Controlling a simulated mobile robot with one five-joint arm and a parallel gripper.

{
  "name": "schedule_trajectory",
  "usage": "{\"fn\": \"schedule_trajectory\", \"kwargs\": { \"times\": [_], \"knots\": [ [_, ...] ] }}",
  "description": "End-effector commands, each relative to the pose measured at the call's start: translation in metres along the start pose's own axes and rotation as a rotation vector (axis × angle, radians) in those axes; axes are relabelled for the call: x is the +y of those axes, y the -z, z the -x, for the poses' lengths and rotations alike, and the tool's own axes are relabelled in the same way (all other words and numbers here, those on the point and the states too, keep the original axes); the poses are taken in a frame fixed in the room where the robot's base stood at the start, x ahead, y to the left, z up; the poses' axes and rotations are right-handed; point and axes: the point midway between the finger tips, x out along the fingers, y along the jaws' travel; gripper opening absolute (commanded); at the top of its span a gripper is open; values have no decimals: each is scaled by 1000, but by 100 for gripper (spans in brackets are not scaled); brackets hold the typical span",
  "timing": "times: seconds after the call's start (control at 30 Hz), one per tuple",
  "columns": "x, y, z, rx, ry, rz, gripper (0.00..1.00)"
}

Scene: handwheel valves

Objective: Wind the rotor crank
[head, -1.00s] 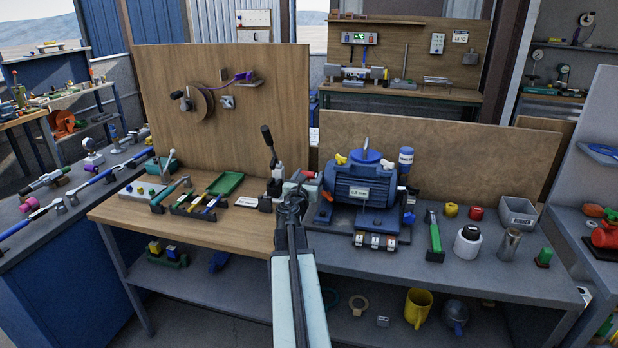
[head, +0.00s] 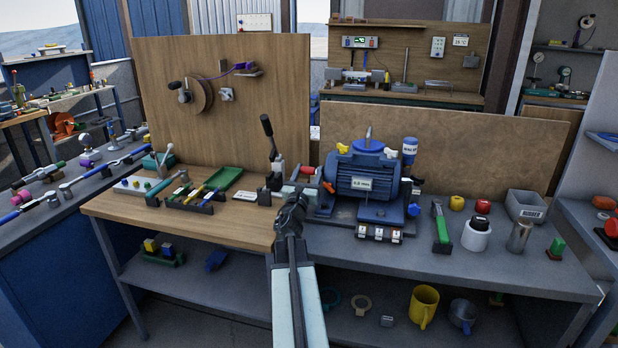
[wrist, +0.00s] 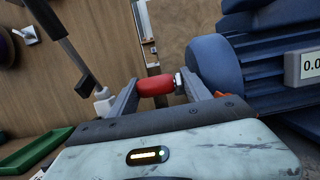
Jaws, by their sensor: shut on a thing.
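The blue motor (head: 362,180) stands on the right bench, with a white label on its side that starts with 0.0 in the wrist view (wrist: 311,63). A red grip (head: 307,170) shows at the motor's left end, just beyond my gripper (head: 296,194). In the wrist view the red grip (wrist: 155,86) lies crosswise between the two fingers of my gripper (wrist: 160,87), with a metal end at its right. The fingers are closed on it. The rest of the crank is mostly hidden.
A black-handled lever (head: 270,150) stands close to the left of the gripper; it also shows in the wrist view (wrist: 58,35). A green tray (head: 223,178) lies farther left. A green-handled tool (head: 441,225) and a white jar (head: 476,234) stand right of the motor.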

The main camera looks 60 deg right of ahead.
Motion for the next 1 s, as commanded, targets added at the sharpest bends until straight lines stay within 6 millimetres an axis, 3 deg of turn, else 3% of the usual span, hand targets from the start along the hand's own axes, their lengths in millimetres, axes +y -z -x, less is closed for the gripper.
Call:
{"fn": "schedule_trajectory", "kwargs": {
  "times": [0.13, 0.17, 0.2, 0.63, 1.0],
  "knots": [
    [-3, -1, -1, -2, 6, 0, 16],
    [-3, -1, -1, -1, 6, 0, 62],
    [-3, -1, -1, -1, 6, 0, 65],
    [-1, 0, 4, 1, 3, 0, 65],
    [9, 2, 66, 0, 2, 0, 65]
  ]
}}
